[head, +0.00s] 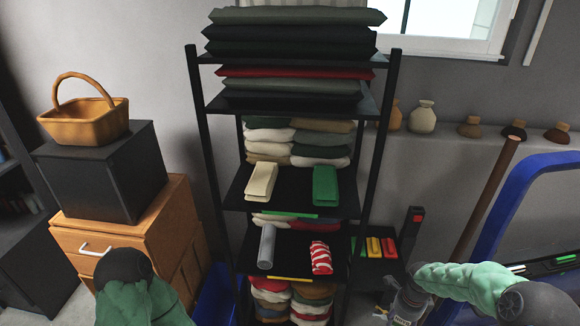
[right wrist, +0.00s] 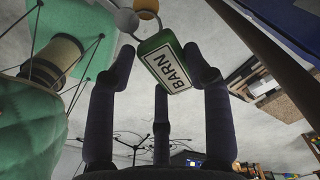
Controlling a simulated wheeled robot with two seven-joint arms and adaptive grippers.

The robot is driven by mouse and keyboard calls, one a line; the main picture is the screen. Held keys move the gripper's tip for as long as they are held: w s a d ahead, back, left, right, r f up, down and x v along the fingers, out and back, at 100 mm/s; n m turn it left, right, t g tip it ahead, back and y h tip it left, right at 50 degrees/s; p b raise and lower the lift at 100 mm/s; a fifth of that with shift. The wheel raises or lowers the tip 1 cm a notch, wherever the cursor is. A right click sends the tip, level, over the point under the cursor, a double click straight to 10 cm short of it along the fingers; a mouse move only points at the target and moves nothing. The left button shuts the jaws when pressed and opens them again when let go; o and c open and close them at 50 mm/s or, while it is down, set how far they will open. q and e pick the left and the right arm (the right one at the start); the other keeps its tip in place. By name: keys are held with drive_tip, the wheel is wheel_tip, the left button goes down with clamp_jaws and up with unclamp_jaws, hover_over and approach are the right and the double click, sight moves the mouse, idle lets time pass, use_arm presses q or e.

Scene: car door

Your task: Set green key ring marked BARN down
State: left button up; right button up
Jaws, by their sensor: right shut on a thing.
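The green key ring tag (right wrist: 168,68) has a white label reading BARN, with a metal ring and a round brownish piece at its upper end. In the right wrist view it is tilted between the fingertips of my right gripper (right wrist: 163,72), which is shut on it. In the head view my right gripper (head: 404,304) is low at the bottom right, to the right of the shelf rack; the tag is hard to make out there. My left arm shows at the bottom left, but its gripper is not in view.
A black shelf rack (head: 200,95) holds folded textiles, a beige bundle (head: 260,182), a green bundle (head: 325,187), a grey roll (head: 267,246) and a red striped bundle (head: 320,258). A wicker basket (head: 85,125) sits on a black box (head: 100,172). A blue frame (head: 490,225) stands right.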

drive_tip(key=w+a+r+n, duration=0.7)
drive_tip(key=a+r+n, duration=0.1)
drive_tip(key=r+n, duration=0.3)
drive_tip(key=w+a+r+n, duration=0.7)
drive_tip(key=r+n, duration=0.4)
drive_tip(key=n, duration=0.2)
drive_tip(key=shift+w+a+r+n, duration=0.3)
drive_tip(key=shift+w+a, duration=0.1)
drive_tip(key=shift+w, duration=0.4)
